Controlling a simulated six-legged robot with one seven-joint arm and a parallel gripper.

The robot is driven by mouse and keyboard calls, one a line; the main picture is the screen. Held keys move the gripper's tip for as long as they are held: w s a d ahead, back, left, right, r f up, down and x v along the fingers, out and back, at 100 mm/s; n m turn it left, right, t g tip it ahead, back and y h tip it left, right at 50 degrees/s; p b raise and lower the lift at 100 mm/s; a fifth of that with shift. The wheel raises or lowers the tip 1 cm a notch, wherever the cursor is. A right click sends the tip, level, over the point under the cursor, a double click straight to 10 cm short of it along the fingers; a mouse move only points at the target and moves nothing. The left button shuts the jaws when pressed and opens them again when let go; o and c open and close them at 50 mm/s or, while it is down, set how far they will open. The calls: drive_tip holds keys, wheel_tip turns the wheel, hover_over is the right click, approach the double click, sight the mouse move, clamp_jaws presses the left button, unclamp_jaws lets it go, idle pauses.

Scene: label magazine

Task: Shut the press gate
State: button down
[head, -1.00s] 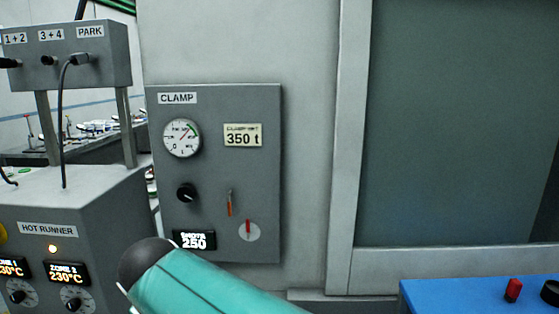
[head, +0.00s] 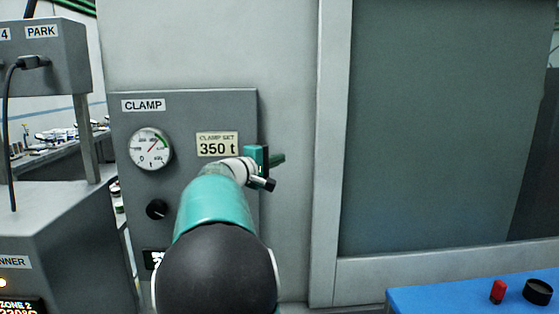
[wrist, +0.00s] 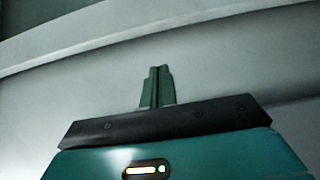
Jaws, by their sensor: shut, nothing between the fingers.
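The press gate (head: 332,160) is a pale grey frame around a large grey-green pane (head: 430,130), filling the right half of the head view. Its handle does not show, and I cannot tell how far the gate stands open. My gripper (head: 280,160) is shut and empty, in front of the pale wall between the clamp panel and the gate frame. In the wrist view my gripper's fingers (wrist: 158,72) are together and point at a pale grey surface with a ledge. I see no contact with it.
The grey CLAMP panel (head: 125,190) with gauge and knob is left of my gripper. A hot runner box (head: 60,235) stands at the lower left. A blue surface (head: 450,298) with a red item (head: 498,291) and a black round item (head: 537,291) is at the lower right.

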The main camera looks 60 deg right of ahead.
approach(316, 152)
drive_tip(key=w+d, duration=0.2)
drive_tip(key=d, duration=0.1)
drive_tip(key=shift+s+d, duration=1.25)
drive_tip(key=shift+s+d+f, duration=0.1)
drive_tip(key=shift+s+d, duration=0.15)
drive_tip(key=shift+d, duration=0.1)
drive_tip(key=shift+a, duration=0.1)
drive_tip(key=shift+s, duration=0.1)
drive_tip(key=shift+s, duration=0.1)
